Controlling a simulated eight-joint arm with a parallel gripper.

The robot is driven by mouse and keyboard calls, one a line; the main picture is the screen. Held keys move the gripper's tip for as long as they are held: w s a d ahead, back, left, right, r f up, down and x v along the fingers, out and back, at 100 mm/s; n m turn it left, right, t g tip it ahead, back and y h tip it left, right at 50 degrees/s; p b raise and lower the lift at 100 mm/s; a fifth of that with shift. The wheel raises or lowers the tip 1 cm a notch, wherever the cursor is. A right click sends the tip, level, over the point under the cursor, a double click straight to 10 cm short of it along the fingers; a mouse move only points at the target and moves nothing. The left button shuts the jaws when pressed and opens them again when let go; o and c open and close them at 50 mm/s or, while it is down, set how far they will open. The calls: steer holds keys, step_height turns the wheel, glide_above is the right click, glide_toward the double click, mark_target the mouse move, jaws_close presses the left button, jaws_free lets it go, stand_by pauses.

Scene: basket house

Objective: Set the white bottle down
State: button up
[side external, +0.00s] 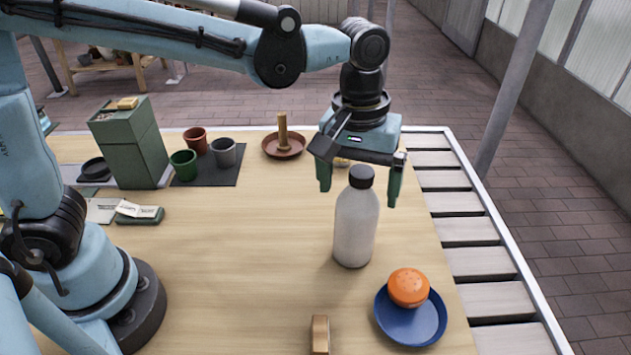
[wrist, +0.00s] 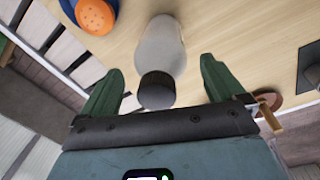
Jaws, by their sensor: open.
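The white bottle (side external: 356,222) with a black cap stands upright on the wooden table. It also shows in the wrist view (wrist: 163,45), with its black cap (wrist: 156,91) between the two green fingers. My gripper (side external: 360,188) is open, its fingers spread to either side of the bottle's cap. In the wrist view, my gripper (wrist: 160,88) shows a gap between each finger and the bottle, so nothing is held.
A blue plate (side external: 436,318) with an orange round object (side external: 408,287) is right of the bottle. A wooden block (side external: 320,334) lies at the front. A terracotta saucer (side external: 273,148), several pots and a green box (side external: 131,150) stand toward the back. The table left of the bottle is clear.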

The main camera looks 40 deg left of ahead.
steer(key=r, duration=1)
steer(key=shift+s+a, duration=0.2)
steer(key=shift+a, duration=0.15)
steer(key=s+a+f+m+t, duration=0.2)
steer(key=a+f, duration=0.3)
steer(key=a, duration=0.3)
steer(key=s+a+f+m+t, duration=0.2)
steer(key=s+a+f+t, duration=0.1)
steer(key=a, duration=0.6)
step_height(320, 180, down, 2)
steer(key=shift+s+a+f+t+y, duration=0.1)
steer(key=shift+s+a+t+y, duration=0.25)
steer(key=shift+t, duration=0.55)
steer(key=shift+d, duration=0.1)
